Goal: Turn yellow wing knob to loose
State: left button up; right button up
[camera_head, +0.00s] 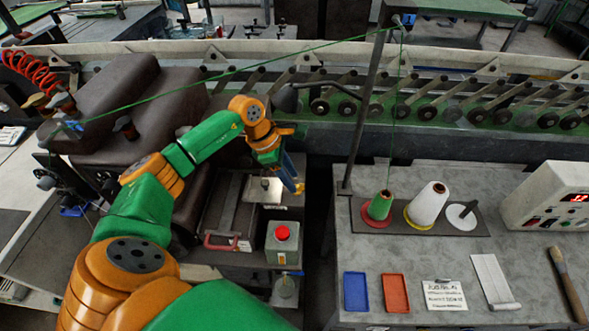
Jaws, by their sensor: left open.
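My left arm reaches up from the bottom left. Its gripper (291,178) points down, open, over the space right of the machine's small pale plate (263,190). My right gripper is not in view.
A grey box with a red button (282,232) stands below the gripper. The right table (400,250) holds a green cone (380,205), a white cone (427,204), blue and red trays and a display box (548,195). A thin post (362,110) and green thread cross above.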

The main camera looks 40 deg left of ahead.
pick_arm(q)
jog(key=shift+b+x, duration=0.6)
jog(key=shift+x, duration=0.35)
jog(key=shift+f, duration=0.3)
jog(key=shift+w+a+f, duration=0.25)
jog(key=shift+w+f, duration=0.05)
jog(key=shift+w, duration=0.2)
jog(key=shift+s+d+r, duration=0.15)
jog(key=shift+s+r, duration=0.05)
jog(key=c, duration=0.7)
grip_shut()
